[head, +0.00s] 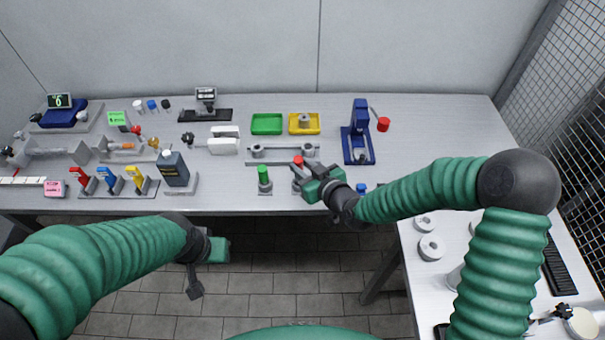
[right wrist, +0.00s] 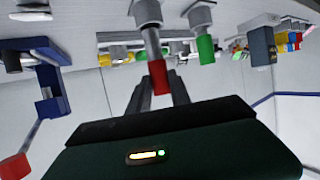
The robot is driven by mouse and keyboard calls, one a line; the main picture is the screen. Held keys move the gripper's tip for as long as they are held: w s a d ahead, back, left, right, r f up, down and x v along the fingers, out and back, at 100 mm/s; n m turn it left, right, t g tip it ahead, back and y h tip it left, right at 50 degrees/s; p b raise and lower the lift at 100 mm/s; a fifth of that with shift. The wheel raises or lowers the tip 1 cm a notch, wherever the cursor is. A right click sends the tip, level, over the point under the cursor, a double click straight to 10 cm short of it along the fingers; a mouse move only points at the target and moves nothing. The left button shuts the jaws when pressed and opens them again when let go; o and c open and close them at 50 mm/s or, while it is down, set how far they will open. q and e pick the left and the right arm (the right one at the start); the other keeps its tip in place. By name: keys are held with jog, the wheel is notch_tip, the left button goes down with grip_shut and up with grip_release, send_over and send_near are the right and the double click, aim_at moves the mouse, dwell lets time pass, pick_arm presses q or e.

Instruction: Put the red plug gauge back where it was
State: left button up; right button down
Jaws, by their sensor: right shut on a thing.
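The red plug gauge shows its red handle (head: 298,160) just left of my right gripper (head: 306,182) in the head view. In the right wrist view the red handle (right wrist: 158,76) is between the two dark fingers of my right gripper (right wrist: 158,92), which is shut on it. Its grey shaft (right wrist: 151,42) lines up with a round grey holder (right wrist: 146,12); I cannot tell how deep it sits. The holder is largely hidden by my gripper in the head view. My left gripper (head: 206,268) hangs in front of the table, away from the gauges; its jaw opening is unclear.
A green plug gauge (head: 263,175) stands upright close on the left. A blue-topped piece (head: 362,187) is close on the right. Behind are a grey fixture (head: 283,150), green tray (head: 267,123), yellow tray (head: 304,123) and blue press (head: 358,140).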

jog(key=f, duration=0.1)
jog(key=s+f, duration=0.1)
jog(key=f, duration=0.1)
jog(key=shift+a, duration=0.2)
jog(key=shift+d+f, duration=0.1)
jog(key=shift+w+d+f, duration=0.1)
jog(key=shift+w, duration=0.05)
jog(key=c, duration=1.6)
grip_release()
jog(key=shift+w+d+f, duration=0.1)
jog(key=shift+w+f, duration=0.05)
jog(key=shift+w, duration=0.1)
jog(key=o, duration=0.4)
jog(key=shift+s+a+r, duration=0.15)
jog(key=shift+a+r, duration=0.05)
jog(key=shift+r, duration=0.1)
